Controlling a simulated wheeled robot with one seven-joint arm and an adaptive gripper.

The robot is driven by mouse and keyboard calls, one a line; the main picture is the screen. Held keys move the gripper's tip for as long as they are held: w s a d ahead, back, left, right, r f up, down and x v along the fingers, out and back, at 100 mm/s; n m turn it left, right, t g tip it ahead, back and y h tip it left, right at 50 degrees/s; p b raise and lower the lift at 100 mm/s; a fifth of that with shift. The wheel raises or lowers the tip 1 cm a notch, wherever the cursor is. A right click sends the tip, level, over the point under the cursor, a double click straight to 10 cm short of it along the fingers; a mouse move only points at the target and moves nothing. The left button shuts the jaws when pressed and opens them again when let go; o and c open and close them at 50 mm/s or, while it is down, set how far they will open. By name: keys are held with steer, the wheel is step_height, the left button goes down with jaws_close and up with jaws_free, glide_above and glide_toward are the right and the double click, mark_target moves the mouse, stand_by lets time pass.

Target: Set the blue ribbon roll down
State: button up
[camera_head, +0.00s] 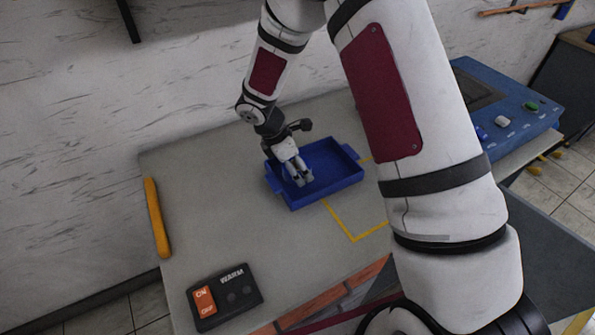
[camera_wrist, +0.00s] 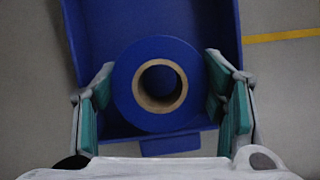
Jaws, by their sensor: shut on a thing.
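In the wrist view, the blue ribbon roll (camera_wrist: 126,88) has a tan cardboard core and is seen end-on. My gripper (camera_wrist: 160,100) has one green-padded finger on each side of it and is shut on it. The roll is over or inside a blue tray (camera_wrist: 88,32); I cannot tell whether it touches the tray floor. In the head view, my gripper (camera_head: 299,177) points down into the left part of the blue tray (camera_head: 338,187) on the table, and it hides the roll.
A yellow-lined area (camera_head: 352,238) is marked beside the tray. A black WARM switch box (camera_head: 224,296) lies at the table's front left. A yellow bar (camera_head: 157,218) runs along the left edge. A blue machine (camera_head: 510,110) stands at the right. The grey table (camera_head: 215,200) is bare left of the tray.

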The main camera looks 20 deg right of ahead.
steer(key=shift+a+f, duration=0.1)
steer(key=shift+f, duration=1.05)
steer(key=shift+f, duration=0.15)
steer(key=o, duration=1.3)
